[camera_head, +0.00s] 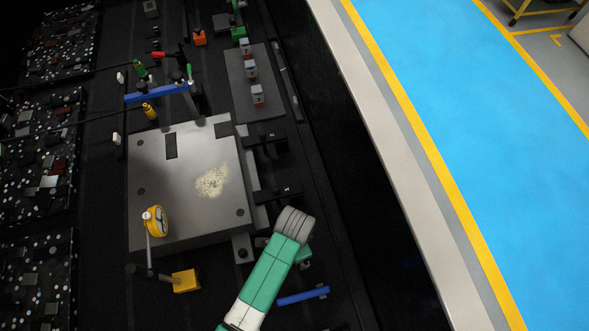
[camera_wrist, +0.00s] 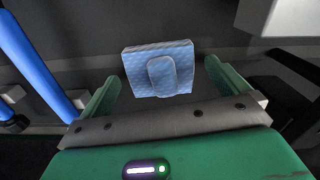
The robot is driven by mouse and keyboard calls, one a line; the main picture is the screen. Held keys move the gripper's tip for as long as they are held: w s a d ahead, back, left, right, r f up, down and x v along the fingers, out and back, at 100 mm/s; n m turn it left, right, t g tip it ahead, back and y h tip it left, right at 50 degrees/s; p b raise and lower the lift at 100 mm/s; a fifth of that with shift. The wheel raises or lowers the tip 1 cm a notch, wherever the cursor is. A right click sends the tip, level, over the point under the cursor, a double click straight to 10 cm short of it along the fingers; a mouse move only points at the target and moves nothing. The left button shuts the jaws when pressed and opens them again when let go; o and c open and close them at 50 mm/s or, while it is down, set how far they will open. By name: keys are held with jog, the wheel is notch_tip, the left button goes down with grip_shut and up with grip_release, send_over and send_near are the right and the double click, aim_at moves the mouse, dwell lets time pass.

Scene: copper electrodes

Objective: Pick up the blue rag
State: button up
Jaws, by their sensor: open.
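The blue rag (camera_wrist: 136,69) is a light blue, folded, quilted square with a raised oblong pad in its middle. It lies on a dark surface in the wrist view. My gripper (camera_wrist: 163,75) is open, with one green finger on each side of the rag and a gap between each finger and the cloth. The rag is just ahead of the gripper's palm. I cannot make out the rag in the head view, where my arm covers part of that area.
A blue bar (camera_wrist: 32,68) runs along the left of the wrist view. In the head view, a grey plate (camera_head: 180,220) with pale powder lies left of my arm. A yellow-rimmed gauge (camera_head: 155,221) and a yellow block (camera_head: 186,281) are near its front edge.

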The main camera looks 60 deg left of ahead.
jog(key=shift+f, duration=0.25)
jog(key=c, duration=1)
jog(key=shift+o, duration=0.2)
notch_tip(320, 180, up, 10)
jog(key=shift+r+p, duration=0.1)
jog(key=shift+p, duration=0.25)
